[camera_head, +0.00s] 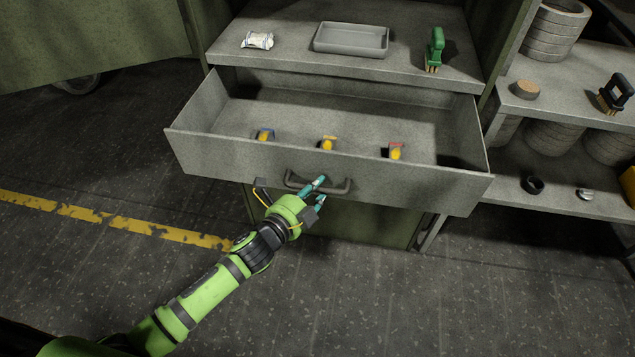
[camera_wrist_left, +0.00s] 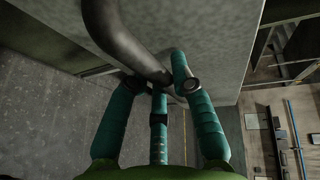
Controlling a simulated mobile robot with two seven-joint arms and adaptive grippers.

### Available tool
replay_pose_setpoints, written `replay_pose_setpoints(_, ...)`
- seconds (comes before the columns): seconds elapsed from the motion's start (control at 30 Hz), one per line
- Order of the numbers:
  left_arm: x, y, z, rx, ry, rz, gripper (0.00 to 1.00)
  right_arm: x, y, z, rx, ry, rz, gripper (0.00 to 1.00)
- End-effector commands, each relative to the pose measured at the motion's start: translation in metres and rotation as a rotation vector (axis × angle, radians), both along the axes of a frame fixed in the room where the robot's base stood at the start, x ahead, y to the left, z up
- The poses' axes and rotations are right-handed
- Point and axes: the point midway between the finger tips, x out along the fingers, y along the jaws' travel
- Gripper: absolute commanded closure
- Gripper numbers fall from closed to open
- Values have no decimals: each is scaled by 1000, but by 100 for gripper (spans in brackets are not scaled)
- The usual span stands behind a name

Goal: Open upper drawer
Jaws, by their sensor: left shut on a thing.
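The upper drawer (camera_head: 235,160) is a grey metal drawer pulled out from the green cabinet, with its inside showing. Its dark bar handle (camera_head: 345,188) is on the middle of the front. My left gripper (camera_head: 318,190) is at the handle, its teal fingers shut around the bar. In the left wrist view the handle (camera_wrist_left: 125,45) runs between the fingers of the left gripper (camera_wrist_left: 160,85). My right gripper is not in view.
A grey tray (camera_head: 350,52), a white packet (camera_head: 257,41) and a green-handled brush (camera_head: 434,50) are on the shelf above the drawer. A side rack (camera_head: 560,105) with rings and a black brush stands at right. The floor in front is clear.

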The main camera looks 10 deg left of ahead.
Motion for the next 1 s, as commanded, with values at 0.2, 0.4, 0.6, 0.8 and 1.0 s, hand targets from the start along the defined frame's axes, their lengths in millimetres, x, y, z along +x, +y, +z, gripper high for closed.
replay_pose_setpoints(0.2, -1, 1, 0, -1, 0, 1, 100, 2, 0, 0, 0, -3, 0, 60)
replay_pose_setpoints(0.4, -1, 1, 0, -1, 1, 2, 73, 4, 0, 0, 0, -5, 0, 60)
replay_pose_setpoints(0.6, -1, 1, 0, -1, 0, 1, 51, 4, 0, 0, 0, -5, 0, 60)
replay_pose_setpoints(0.8, -2, 1, 0, 0, 0, 1, 51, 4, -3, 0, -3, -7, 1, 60)
replay_pose_setpoints(1.0, -22, 9, 3, 1, 2, 1, 51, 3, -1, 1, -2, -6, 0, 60)
